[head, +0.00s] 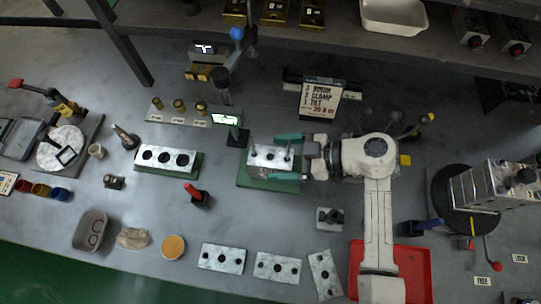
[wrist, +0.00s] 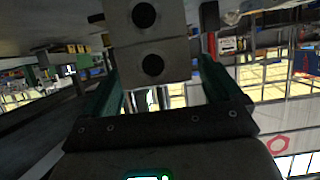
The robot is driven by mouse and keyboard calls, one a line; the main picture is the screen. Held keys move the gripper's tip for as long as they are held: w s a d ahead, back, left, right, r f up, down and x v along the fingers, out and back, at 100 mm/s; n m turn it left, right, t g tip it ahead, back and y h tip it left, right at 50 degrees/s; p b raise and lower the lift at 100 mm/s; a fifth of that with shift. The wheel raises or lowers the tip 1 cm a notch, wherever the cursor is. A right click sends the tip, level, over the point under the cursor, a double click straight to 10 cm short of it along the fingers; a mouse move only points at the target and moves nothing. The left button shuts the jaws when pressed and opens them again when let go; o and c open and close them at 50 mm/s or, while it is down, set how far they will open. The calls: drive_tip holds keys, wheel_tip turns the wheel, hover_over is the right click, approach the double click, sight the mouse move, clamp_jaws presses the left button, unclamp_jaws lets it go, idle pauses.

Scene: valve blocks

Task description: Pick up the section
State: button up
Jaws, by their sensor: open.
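A silver block section (head: 262,153) with dark holes sits on a green base (head: 246,180) in the middle of the bench; rods stand up from it. My gripper (head: 287,156) reaches in from the right, with one teal finger on the far side of the section and one on the near side. In the wrist view the section (wrist: 150,45) shows two dark holes and lies ahead of and between the teal fingers of my gripper (wrist: 160,80). The fingers are apart. Whether either touches the section cannot be told.
Another holed block (head: 168,158) sits on a green base to the left. A red-handled tool (head: 197,195) stands between. Flat holed plates (head: 222,258) lie in front. A red tray (head: 412,275) lies under my arm. A step sign (head: 322,98) stands behind; a block stack (head: 490,187) stands right.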

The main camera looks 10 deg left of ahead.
sight(277, 158)
drive_tip(key=shift+x, duration=0.8)
drive_tip(key=shift+w, duration=0.1)
drive_tip(key=c, duration=1.4)
drive_tip(key=shift+r, duration=0.15)
wheel_tip(277, 158, up, 18)
drive_tip(key=shift+f, duration=0.1)
